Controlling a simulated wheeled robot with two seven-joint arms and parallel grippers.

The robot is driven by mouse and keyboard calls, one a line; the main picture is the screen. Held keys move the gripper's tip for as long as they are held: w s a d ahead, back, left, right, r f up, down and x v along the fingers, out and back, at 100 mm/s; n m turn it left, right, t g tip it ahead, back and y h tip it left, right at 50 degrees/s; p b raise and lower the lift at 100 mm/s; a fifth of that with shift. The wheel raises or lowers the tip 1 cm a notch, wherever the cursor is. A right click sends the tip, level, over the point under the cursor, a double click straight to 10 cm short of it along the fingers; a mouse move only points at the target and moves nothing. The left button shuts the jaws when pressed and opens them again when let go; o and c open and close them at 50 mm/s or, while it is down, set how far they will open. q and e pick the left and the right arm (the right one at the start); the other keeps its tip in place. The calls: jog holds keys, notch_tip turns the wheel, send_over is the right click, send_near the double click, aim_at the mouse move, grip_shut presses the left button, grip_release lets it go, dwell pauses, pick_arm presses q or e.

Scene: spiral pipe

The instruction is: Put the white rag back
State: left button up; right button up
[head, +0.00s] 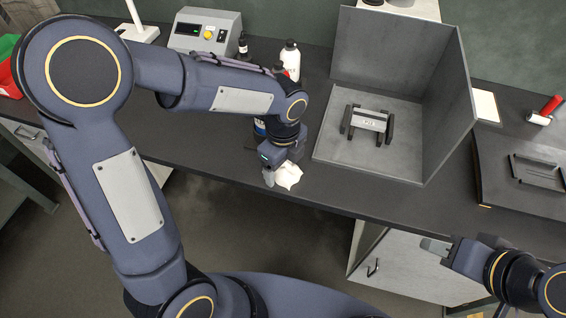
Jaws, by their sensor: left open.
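The white rag (288,176) is a small crumpled heap at the front edge of the dark bench. My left gripper (270,176) points down right at the rag, and its fingers partly cover the rag's left side. The jaws are open; whether a finger touches the rag is hard to tell. My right gripper (436,246) is at the lower right, in front of the bench and away from the rag. Its fingertips look close together, but the gap between them does not show clearly.
A grey open-sided booth (400,95) holding a small stand (368,121) is right of the rag. A white bottle (290,60) and a control box (204,32) stand behind my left arm. A dark case (525,180) and a red-handled tool (545,110) are at right.

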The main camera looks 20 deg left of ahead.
pick_arm(q)
jog(key=shift+r, duration=0.55)
notch_tip(320, 180, up, 11)
jog(key=p, duration=0.1)
jog(key=shift+r, duration=0.2)
jog(key=s+a+f+n+t+h, duration=0.1)
jog(key=s+a+n, duration=0.3)
jog(key=s+n, duration=0.4)
jog(key=s+a+f+n+t+h, duration=0.1)
jog(key=s+a+n+t, duration=0.3)
jog(key=n, duration=1.2)
jog(key=s+a+h, duration=0.1)
jog(key=s, duration=0.3)
jog(key=shift+s+n+t+h, duration=0.15)
jog(key=shift+n+t+h, duration=0.15)
jog(key=shift+h, duration=0.1)
jog(key=shift+r+p, duration=0.1)
jog(key=shift+p, duration=0.2)
